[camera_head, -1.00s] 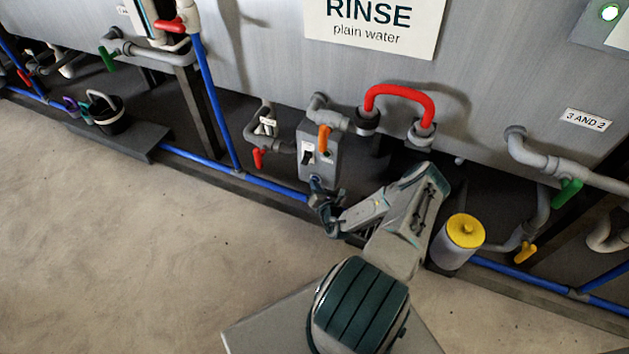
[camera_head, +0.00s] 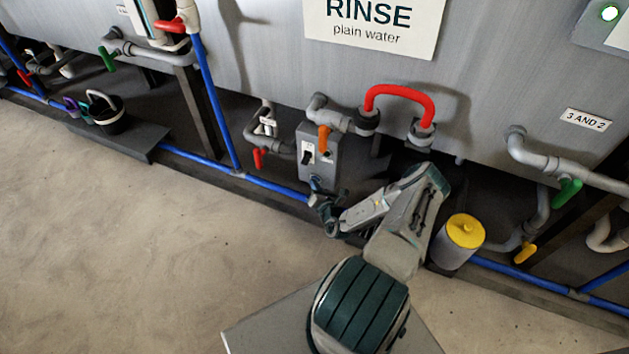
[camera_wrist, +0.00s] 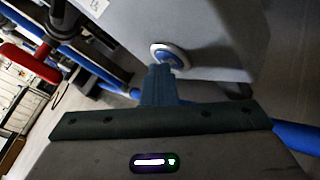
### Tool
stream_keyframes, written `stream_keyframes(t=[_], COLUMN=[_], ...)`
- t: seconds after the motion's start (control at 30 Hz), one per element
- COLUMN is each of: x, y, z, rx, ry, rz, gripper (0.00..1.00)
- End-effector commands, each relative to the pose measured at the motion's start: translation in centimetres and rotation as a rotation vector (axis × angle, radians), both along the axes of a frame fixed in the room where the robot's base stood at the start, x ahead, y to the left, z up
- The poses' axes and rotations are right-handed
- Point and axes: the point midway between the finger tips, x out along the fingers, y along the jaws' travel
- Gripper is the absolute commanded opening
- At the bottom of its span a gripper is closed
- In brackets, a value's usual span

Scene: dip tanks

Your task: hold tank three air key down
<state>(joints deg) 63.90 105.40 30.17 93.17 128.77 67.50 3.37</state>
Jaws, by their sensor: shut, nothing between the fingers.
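A round blue key in a pale ring (camera_wrist: 172,56) sits on the face of a grey box in the wrist view. My gripper (camera_wrist: 162,72) is shut and empty, its fingertips at the key's lower edge, overlapping it in the picture. I cannot tell how far the key is pressed in. In the head view the grey box (camera_head: 318,152) hangs under the tank marked RINSE, with a black switch on its front. My gripper (camera_head: 315,185) is at the box's lower end and hides the key there. No tank number shows on the box.
A yellow-topped canister (camera_head: 465,232) stands right of my arm. A blue pipe (camera_head: 270,186) runs low along the tanks. The floor in front is clear.

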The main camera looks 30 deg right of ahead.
Motion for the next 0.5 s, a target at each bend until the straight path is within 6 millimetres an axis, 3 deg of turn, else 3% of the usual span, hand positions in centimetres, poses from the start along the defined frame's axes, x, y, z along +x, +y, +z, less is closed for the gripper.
stream_keyframes(t=[0.5], x=[-1.0], y=[1.3], z=[0.0], rx=[0.000], ry=[0.000], rz=[0.000], gripper=[0.00])
